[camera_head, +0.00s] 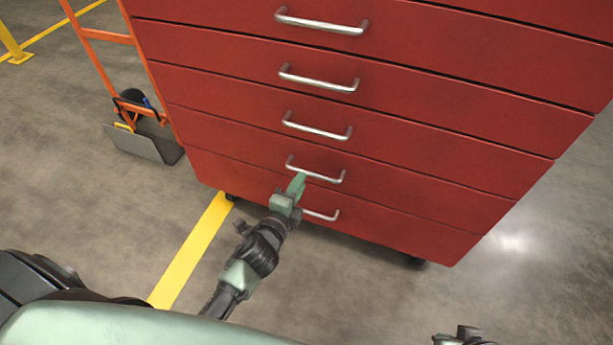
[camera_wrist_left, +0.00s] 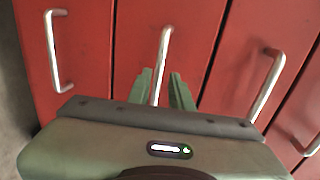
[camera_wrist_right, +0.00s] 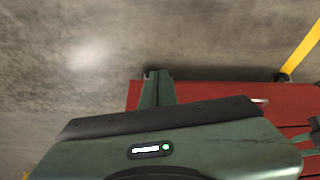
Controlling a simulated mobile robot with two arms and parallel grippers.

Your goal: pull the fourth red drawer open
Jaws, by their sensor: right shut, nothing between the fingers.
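A red drawer cabinet (camera_head: 400,105) shows several stacked drawers, each with a silver bar handle. All drawers in view look closed. My left gripper (camera_head: 299,180) is at the handle (camera_head: 325,177) of the fourth drawer from the top in the head view. In the left wrist view, my left gripper's green fingers (camera_wrist_left: 161,86) are apart, one on each side of that handle (camera_wrist_left: 163,55). I cannot tell if they touch it. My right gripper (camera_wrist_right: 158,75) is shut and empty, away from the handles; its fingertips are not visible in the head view.
The lowest handle (camera_head: 320,214) is just below my left gripper, partly hidden by it. An orange hand truck (camera_head: 108,38) stands left of the cabinet. A yellow line (camera_head: 190,255) runs along the floor. The floor to the right (camera_head: 540,270) is clear.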

